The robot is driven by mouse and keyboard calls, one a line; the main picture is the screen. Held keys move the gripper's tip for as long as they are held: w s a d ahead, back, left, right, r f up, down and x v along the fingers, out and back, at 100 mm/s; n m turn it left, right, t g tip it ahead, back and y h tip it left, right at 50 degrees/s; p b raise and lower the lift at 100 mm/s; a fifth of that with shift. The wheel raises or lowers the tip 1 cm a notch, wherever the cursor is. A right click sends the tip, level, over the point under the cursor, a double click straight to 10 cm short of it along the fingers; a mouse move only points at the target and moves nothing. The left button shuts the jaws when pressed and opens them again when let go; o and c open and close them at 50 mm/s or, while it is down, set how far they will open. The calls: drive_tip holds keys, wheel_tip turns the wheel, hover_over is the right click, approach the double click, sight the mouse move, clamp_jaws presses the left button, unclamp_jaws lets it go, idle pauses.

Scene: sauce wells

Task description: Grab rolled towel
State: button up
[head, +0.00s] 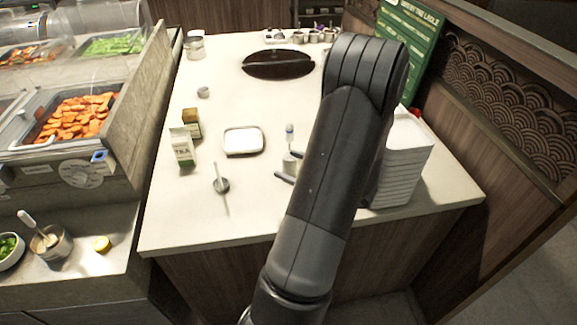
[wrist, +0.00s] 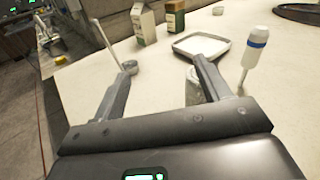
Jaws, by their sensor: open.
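I cannot clearly make out a rolled towel in either view. A white upright piece with a blue band (head: 290,131) stands on the counter just beyond my gripper; in the wrist view (wrist: 256,45) it is right of the fingers, with a thin stem below. I cannot tell whether it is cloth. My arm hides part of the counter.
A shallow white tray (head: 243,153), a carton (head: 183,150) and a small dark cup with a handle (head: 221,185) stand left of my gripper. A tall white stack (head: 405,165) is on the right. The counter's front left is clear.

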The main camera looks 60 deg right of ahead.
sight(296, 161)
drive_tip(key=s+d+f+m+h, duration=0.1)
drive_tip(key=s+d+m+h, duration=0.1)
drive_tip(key=s+d+f+m+h, duration=0.1)
drive_tip(key=s+d+f+m, duration=0.1)
drive_tip(key=shift+s+h, duration=0.2)
drive_tip(key=shift+h, duration=0.2)
drive_tip(key=shift+d+f, duration=0.1)
drive_tip(key=shift+d, duration=0.05)
drive_tip(key=w, duration=0.5)
drive_tip(key=shift+w+d, duration=0.1)
drive_tip(key=shift+d, duration=0.25)
drive_tip(key=w, duration=0.5)
drive_tip(key=shift+w+d+f, duration=0.1)
drive_tip(key=shift+d+f, duration=0.15)
drive_tip(key=c, duration=1.1)
